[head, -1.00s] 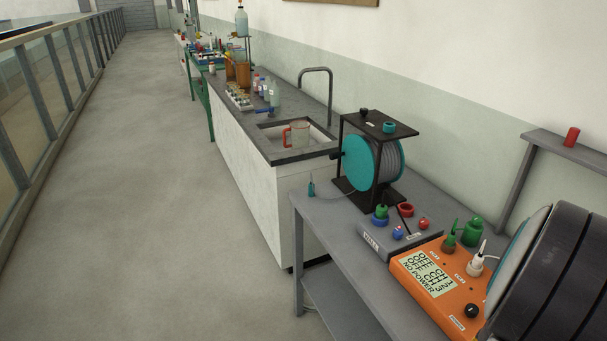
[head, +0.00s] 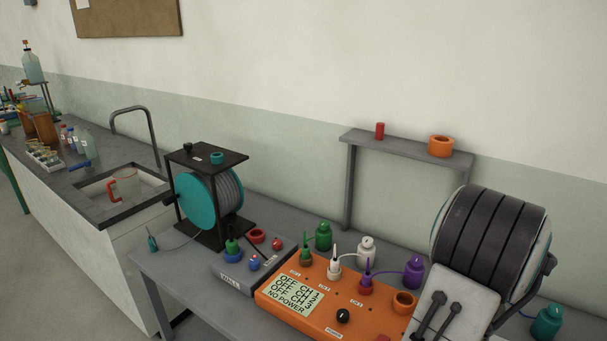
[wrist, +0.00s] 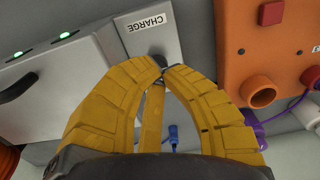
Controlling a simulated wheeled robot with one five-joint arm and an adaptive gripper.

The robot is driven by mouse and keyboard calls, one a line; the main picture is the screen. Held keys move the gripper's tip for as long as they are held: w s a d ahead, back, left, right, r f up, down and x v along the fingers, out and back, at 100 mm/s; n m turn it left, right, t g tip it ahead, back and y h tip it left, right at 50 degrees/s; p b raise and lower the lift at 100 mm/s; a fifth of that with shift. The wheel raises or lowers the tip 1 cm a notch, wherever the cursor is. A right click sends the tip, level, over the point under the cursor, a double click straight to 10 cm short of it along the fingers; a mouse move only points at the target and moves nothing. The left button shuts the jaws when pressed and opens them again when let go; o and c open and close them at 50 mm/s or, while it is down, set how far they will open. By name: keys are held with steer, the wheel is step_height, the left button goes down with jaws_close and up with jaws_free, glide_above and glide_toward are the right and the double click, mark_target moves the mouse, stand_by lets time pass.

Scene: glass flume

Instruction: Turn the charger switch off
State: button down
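The charger, a pale grey box (wrist: 60,80) with dark slots and green lights, fills the left of the wrist view. Its CHARGE label (wrist: 145,22) sits on a panel at its right end. A small dark grey piece, perhaps the switch (wrist: 157,61), shows just below that label, partly hidden by my fingertips. My gripper (wrist: 161,70) has yellow fingers bowed outward with their tips together at this piece. Whether they touch it or pinch it I cannot tell. In the head view I cannot make out the switch or the fingertips.
The orange box (head: 318,300) with display, knob and plugs stands left of my arm; it also shows in the wrist view (wrist: 235,40). Purple bottle (head: 413,272), teal bottle (head: 547,322), cable reel (head: 215,205) and grey box (head: 245,280) crowd the bench. A shelf (head: 400,144) stands behind.

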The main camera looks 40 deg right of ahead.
steer(key=shift+f+b, duration=2.55)
steer(key=shift+f, duration=0.7)
steer(key=shift+a+f, duration=0.1)
steer(key=shift+f, duration=0.05)
steer(key=shift+f, duration=0.1)
steer(key=shift+s+d, duration=0.1)
steer(key=shift+d, duration=0.35)
